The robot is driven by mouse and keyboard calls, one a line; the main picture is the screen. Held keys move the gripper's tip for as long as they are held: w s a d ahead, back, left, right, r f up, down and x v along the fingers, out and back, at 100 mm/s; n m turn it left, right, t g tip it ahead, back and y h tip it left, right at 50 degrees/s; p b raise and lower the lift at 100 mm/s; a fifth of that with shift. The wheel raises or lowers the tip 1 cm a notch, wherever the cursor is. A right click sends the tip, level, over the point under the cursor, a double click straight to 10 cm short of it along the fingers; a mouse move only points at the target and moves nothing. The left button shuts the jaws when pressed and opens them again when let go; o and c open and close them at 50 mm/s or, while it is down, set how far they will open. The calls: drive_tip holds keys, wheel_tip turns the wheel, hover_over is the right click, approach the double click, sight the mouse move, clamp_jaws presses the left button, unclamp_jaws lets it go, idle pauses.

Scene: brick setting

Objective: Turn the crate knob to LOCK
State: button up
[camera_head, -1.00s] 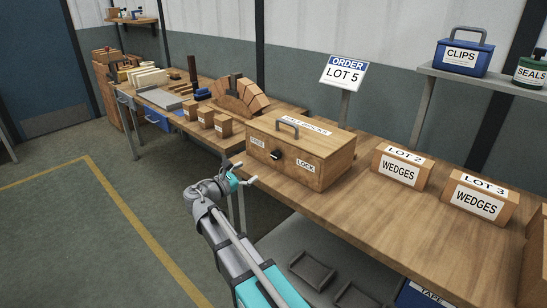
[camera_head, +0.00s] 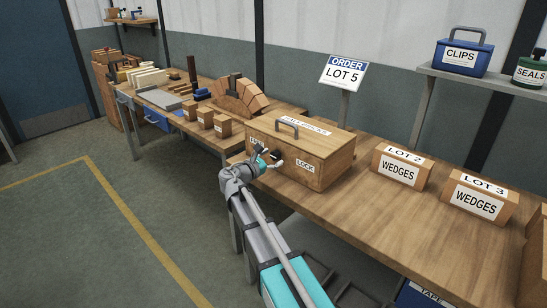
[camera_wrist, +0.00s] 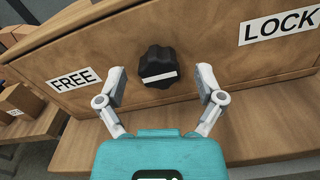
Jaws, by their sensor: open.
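The wooden crate (camera_head: 318,155) stands on the workbench with a grey handle on its lid. Its black knob (camera_wrist: 157,67) sits on the front face between a FREE label (camera_wrist: 71,79) on the left and a LOCK label (camera_wrist: 281,24) on the right. A white bar on the knob lies nearly level in the wrist view. My gripper (camera_wrist: 160,88) is open in front of the crate, one finger on each side of the knob and slightly below it, with gaps to both sides. In the head view my gripper (camera_head: 269,160) partly covers the knob and the FREE label.
The bench (camera_head: 380,232) is clear to the right of the crate up to the wedge boxes (camera_head: 398,170). Small wooden blocks (camera_head: 205,117) stand to the left. The ORDER LOT 5 sign (camera_head: 343,73) rises behind the crate.

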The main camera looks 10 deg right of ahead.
drive_tip(key=shift+w+d, duration=0.25)
drive_tip(key=shift+d, duration=0.1)
drive_tip(key=c, duration=1.1)
